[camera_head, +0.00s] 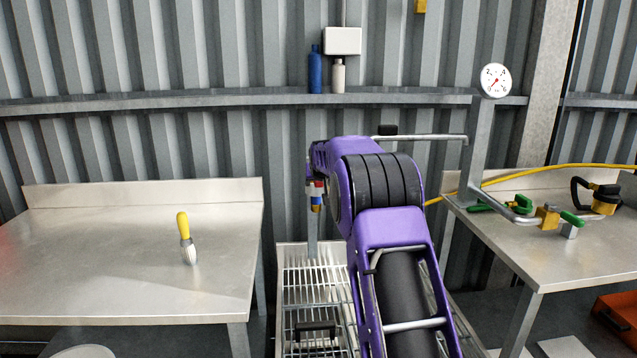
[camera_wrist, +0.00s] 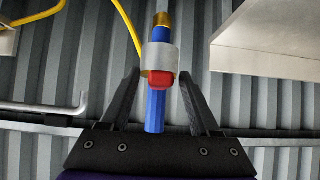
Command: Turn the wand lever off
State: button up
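My gripper (camera_wrist: 160,78) is open in the wrist view, with one dark finger on each side of a blue rod fitting (camera_wrist: 155,110). The fitting has a silver collar (camera_wrist: 160,58), a red block and a brass end. There are gaps between the fingers and the blue rod; whether a fingertip touches the collar I cannot tell. In the head view the fitting (camera_head: 316,199) shows just left of my purple arm, which hides most of my gripper. Green-handled metal fittings (camera_head: 522,204) lie on the right table. I cannot tell which part is the wand lever.
A yellow-handled brush (camera_head: 186,240) stands on the left table (camera_head: 90,280). A wire-rack basin (camera_head: 300,290) is below my arm. A gauge (camera_head: 496,81) tops a post there. A wall shelf (camera_head: 200,100) holds two bottles.

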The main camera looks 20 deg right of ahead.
jog(key=v, duration=1.7)
jog(key=shift+s+a+r, duration=0.15)
jog(key=shift+a, duration=0.1)
